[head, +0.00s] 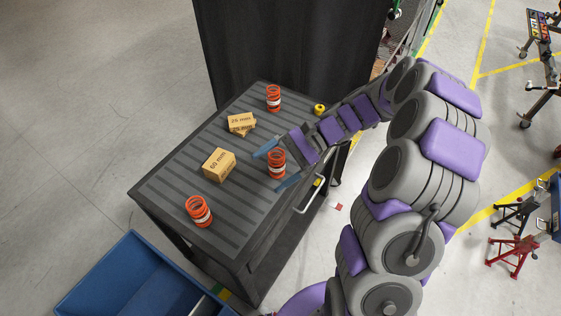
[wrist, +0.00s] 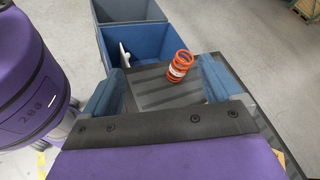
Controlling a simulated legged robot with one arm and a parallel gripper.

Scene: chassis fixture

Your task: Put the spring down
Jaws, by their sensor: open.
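An orange spring (head: 277,163) with a white band stands upright on the slatted dark cart top (head: 165,190). My gripper (head: 268,172) is open, with one blue finger on each side of this spring in the head view. Touch between fingers and spring cannot be made out. The wrist view shows both fingers spread apart and an orange spring (wrist: 180,65) standing on the cart top beyond the dark palm bar, nearer the right finger. Other orange springs stand at the back (head: 273,97) and front left (head: 198,210).
A box marked 60 mm (head: 219,165) and stacked boxes marked 25 mm (head: 241,122) are on the cart, left of my gripper. A small yellow item (head: 319,109) is at the back right edge. A blue bin (head: 130,285) stands off the near end. A dark curtain hangs behind.

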